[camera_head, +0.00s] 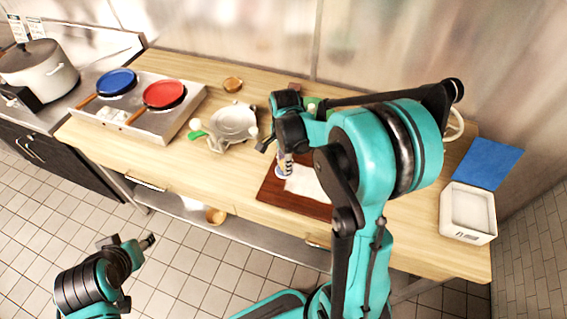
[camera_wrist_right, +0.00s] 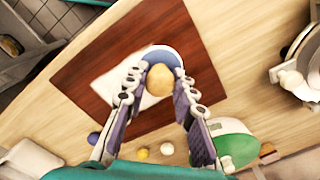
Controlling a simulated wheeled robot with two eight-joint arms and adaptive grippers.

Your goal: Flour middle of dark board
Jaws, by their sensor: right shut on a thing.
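The dark red-brown board (camera_head: 268,188) lies on the wooden counter, partly hidden by my right arm; it also shows in the right wrist view (camera_wrist_right: 90,62). A flat white patch (camera_head: 305,184) covers part of the board; I cannot tell whether it is flour or a sheet. My right gripper (camera_wrist_right: 159,88) is over the board, shut on a round tan knob-like thing (camera_wrist_right: 160,80). A blue-rimmed round piece (camera_wrist_right: 170,53) shows just beyond it; I cannot tell whether they are joined. My left gripper (camera_head: 146,243) is off the counter, low at left, its jaws unclear.
A grey pan-like appliance (camera_head: 234,122) stands left of the board, and a hob with blue (camera_head: 117,81) and red (camera_head: 163,94) pans farther left. A white bin (camera_head: 467,212) and blue mat (camera_head: 484,163) are at right. Small balls (camera_wrist_right: 142,153) lie beside the board.

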